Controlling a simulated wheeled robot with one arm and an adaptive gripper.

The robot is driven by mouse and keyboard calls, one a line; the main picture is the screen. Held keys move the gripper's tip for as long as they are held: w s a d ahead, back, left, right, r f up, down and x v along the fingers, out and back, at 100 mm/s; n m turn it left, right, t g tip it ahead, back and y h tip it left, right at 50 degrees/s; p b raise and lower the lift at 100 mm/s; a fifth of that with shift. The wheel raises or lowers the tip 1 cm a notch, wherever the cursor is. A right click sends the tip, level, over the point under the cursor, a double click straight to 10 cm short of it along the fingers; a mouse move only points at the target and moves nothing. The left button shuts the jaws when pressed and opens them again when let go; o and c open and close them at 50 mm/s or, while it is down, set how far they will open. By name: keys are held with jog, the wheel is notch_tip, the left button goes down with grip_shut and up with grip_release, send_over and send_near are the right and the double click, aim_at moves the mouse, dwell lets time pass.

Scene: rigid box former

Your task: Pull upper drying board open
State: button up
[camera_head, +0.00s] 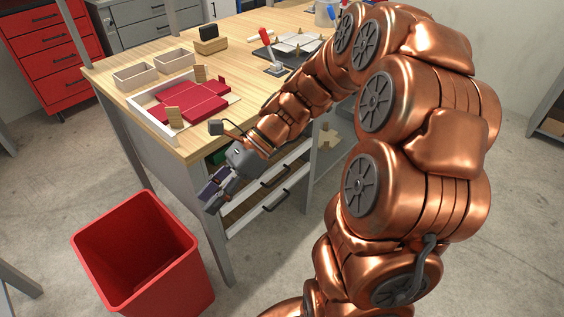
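Two white-fronted boards with dark handles sit one above the other under the wooden workbench. The upper drying board (291,157) is largely covered by my wrist and forearm, and only part of its front and handle shows. The lower board (262,216) shows more of its front, with its dark handle (275,202). My gripper (210,192) points down and to the left, in front of the bench's left front leg, left of the board handles. I see nothing held in it. The fingers are small and overlap in this view, so their opening is unclear.
A red open bin (140,250) stands on the floor below and left of my gripper. The workbench top (235,75) carries a white tray with red panels (188,103), small wooden boxes (135,75) and tools. Open floor lies right of the bin.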

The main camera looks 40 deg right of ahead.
jog(key=w+d+f+m+t+y+b, duration=0.3)
jog(key=w+d+f+m+t+b, duration=0.1)
jog(key=w+d+f+m+b, duration=0.3)
jog(key=m+t+h+b, duration=0.3)
jog(key=m+t+b, duration=0.8)
jog(key=m, duration=0.8)
send_near(282, 148)
jog(key=w+a+f+t+p, duration=0.1)
jog(key=w+a+t+p, duration=0.1)
jog(key=shift+b+x, duration=1.4)
jog(key=shift+x, duration=2.35)
jog(key=shift+w+d+f, duration=0.15)
grip_shut()
